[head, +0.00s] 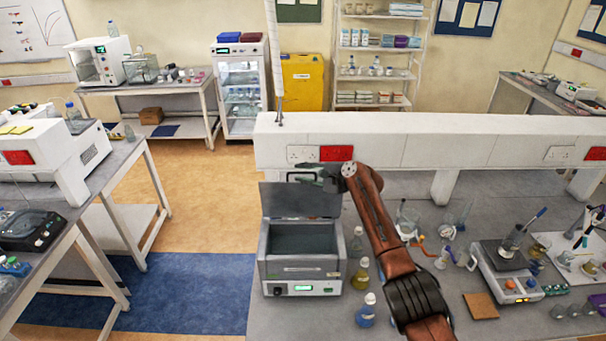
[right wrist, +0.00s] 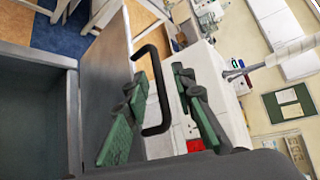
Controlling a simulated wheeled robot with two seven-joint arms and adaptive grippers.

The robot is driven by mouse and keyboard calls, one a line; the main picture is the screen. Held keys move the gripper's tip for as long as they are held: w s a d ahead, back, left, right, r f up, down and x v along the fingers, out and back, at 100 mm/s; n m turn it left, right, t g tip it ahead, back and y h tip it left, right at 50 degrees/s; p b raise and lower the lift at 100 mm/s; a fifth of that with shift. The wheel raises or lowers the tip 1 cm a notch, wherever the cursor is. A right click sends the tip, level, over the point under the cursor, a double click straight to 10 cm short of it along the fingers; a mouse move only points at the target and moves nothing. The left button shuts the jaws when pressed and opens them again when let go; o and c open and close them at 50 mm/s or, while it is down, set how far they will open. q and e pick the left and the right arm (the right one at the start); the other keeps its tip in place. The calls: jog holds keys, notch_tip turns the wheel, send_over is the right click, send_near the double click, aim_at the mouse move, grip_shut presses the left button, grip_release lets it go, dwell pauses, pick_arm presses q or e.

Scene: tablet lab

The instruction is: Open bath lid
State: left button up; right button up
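The water bath (head: 302,272) is a grey box with a control panel on the lab bench. Its lid (head: 300,200) stands raised, roughly upright at the back, and the grey basin shows open. The lid also shows in the right wrist view (right wrist: 105,75), with a black bar handle (right wrist: 152,128) on its outer face. My right gripper (head: 318,176) is at the top of the raised lid. In the right wrist view its green fingers (right wrist: 165,88) are apart, one on each side of the handle, with a gap visible. My left gripper is not in view.
Flasks with yellow liquid (head: 361,278) and blue liquid (head: 366,312) stand just right of the bath. A white bench divider (head: 430,142) runs behind it. A hotplate (head: 508,275) and a brown tile (head: 481,306) lie farther right. The floor at left is clear.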

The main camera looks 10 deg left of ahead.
jog(key=shift+d, duration=0.1)
jog(key=shift+d, duration=0.1)
jog(key=v, duration=1.1)
jog(key=shift+s+d+r, duration=0.15)
jog(key=shift+s+d, duration=0.05)
jog(key=shift+d, duration=0.05)
